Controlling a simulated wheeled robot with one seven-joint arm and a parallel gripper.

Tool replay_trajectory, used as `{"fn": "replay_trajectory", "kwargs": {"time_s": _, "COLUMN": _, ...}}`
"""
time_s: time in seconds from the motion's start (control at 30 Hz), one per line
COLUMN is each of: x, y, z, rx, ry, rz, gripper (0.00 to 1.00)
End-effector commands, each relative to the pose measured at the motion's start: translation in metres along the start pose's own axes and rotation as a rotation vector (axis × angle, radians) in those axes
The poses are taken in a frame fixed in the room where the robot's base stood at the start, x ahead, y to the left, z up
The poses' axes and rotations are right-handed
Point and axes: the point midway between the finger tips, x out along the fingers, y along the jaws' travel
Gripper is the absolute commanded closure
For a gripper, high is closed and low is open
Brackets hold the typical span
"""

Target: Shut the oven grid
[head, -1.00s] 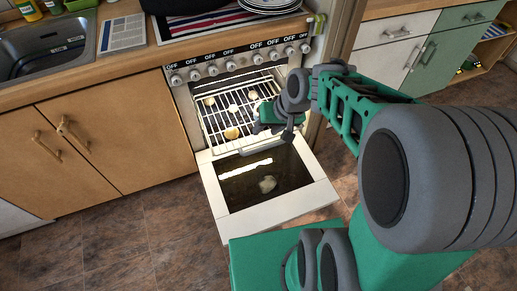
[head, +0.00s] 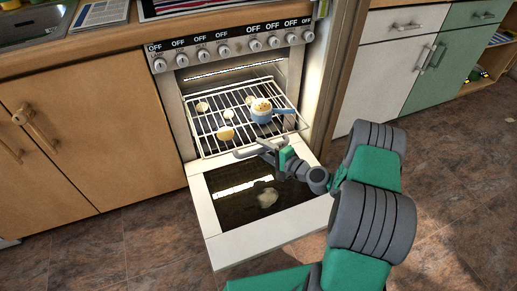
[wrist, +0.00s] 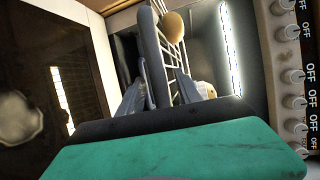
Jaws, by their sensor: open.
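The oven grid (head: 195,130) is a wire rack sticking partly out of the lit oven, above the lowered door. It also shows in the wrist view (wrist: 171,45). A blue pan (head: 262,116) with food and several pale round pieces rest on it. My gripper (head: 252,149) is open at the grid's front edge, above the door. In the wrist view my gripper (wrist: 165,60) has its fingers pointing toward the grid wires. I cannot tell whether they touch the wire.
The oven door (head: 262,228) is folded down flat with a dark glass pane. Control knobs (head: 223,48) line the panel above the oven. A wooden cabinet (head: 90,120) stands on the left. Brown tiled floor (head: 120,250) is free in front.

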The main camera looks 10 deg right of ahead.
Motion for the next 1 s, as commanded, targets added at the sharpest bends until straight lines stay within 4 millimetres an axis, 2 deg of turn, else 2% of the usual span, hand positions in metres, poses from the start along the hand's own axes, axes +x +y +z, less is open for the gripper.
{"fn": "replay_trajectory", "kwargs": {"time_s": 0.03, "x": 0.010, "y": 0.003, "z": 0.001, "rx": -0.003, "ry": -0.004, "rz": 0.000, "gripper": 0.59}}
{"fn": "replay_trajectory", "kwargs": {"time_s": 0.17, "x": 0.024, "y": 0.002, "z": 0.001, "rx": -0.001, "ry": -0.002, "rz": 0.001, "gripper": 0.59}}
{"fn": "replay_trajectory", "kwargs": {"time_s": 0.43, "x": 0.027, "y": 0.000, "z": 0.000, "rx": -0.001, "ry": 0.000, "rz": 0.001, "gripper": 0.59}}
{"fn": "replay_trajectory", "kwargs": {"time_s": 0.93, "x": 0.027, "y": 0.002, "z": 0.000, "rx": 0.000, "ry": 0.000, "rz": 0.004, "gripper": 0.99}}
{"fn": "replay_trajectory", "kwargs": {"time_s": 1.0, "x": 0.027, "y": 0.002, "z": 0.000, "rx": 0.000, "ry": 0.000, "rz": 0.005, "gripper": 1.00}}
